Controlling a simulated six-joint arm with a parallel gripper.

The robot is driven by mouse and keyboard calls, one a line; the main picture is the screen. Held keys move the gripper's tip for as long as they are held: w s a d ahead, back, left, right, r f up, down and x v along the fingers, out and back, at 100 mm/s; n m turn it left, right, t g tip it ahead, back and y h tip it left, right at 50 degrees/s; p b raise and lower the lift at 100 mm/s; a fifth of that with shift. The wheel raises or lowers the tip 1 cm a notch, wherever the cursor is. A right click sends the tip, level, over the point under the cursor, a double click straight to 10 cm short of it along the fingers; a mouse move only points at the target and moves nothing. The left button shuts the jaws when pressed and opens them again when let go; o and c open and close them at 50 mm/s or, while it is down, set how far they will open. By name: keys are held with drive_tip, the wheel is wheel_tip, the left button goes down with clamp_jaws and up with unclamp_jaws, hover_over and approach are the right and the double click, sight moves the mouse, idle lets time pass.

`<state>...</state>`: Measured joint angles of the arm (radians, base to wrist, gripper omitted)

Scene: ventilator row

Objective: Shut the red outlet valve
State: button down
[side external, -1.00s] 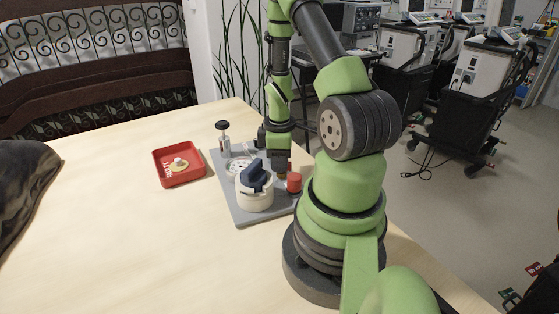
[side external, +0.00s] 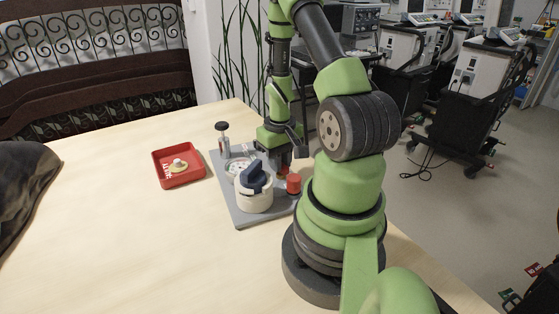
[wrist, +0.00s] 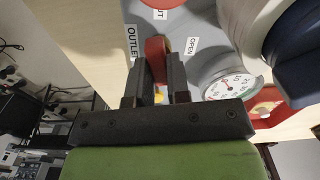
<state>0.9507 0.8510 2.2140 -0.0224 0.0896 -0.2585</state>
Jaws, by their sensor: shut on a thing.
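The red outlet valve handle (wrist: 155,48) shows in the wrist view between the two dark fingers of my gripper (wrist: 158,68), which is shut on it. The handle lies between a label reading OUTLET on the left and one reading OPEN on the right. A partly cut-off label ending in "UT" is at the top. In the side view my gripper (side external: 283,166) is low over the far right part of the grey board (side external: 236,212), and the handle is mostly hidden there.
A red round cap (side external: 293,183) stands close to my gripper. A white canister with a blue knob (side external: 254,178) stands in front of it, beside a dial gauge (wrist: 230,87). A black-topped plunger (side external: 222,127) stands at the back left. A red tray (side external: 179,182) lies left of the board.

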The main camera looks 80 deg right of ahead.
drive_tip(key=shift+d+m, duration=0.1)
drive_tip(key=shift+m, duration=1.1)
drive_tip(key=c, duration=1.1)
unclamp_jaws()
wheel_tip(320, 180, up, 10)
